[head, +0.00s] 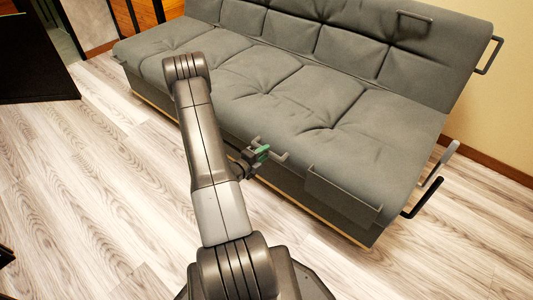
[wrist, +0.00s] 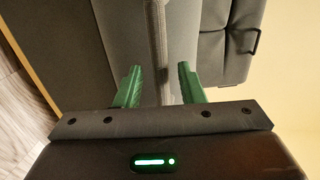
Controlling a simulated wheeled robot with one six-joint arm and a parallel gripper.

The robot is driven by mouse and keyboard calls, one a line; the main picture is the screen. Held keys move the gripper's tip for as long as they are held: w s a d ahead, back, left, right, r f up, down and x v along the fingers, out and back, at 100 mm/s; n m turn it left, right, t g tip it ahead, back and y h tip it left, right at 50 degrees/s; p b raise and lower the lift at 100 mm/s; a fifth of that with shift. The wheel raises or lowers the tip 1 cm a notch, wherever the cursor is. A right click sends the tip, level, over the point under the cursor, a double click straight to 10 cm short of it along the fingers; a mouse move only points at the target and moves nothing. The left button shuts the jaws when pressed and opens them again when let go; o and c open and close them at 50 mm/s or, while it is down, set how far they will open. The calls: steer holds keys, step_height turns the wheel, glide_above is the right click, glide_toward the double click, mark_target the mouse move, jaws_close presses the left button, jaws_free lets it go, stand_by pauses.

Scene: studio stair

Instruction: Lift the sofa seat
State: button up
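The grey sofa has a tufted seat (head: 300,95) that lies flat, with a thin grey handle (head: 284,157) at its front edge. My gripper (head: 262,152) is at this handle, in front of the seat edge, and partly hides it. In the wrist view my gripper (wrist: 160,84) shows two green fingers, apart. A grey bar (wrist: 157,40), which looks like the handle, runs between them with gaps on both sides. Whether the fingers touch it elsewhere is hidden.
The sofa backrest (head: 350,40) stands behind the seat and carries a bracket (head: 490,55) at its right side. Dark and grey bars (head: 425,195) stick out at the seat's right end. A black cabinet (head: 35,60) stands at left. The wooden floor (head: 90,190) before the sofa is clear.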

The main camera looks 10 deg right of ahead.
steer(key=shift+x, duration=1.2)
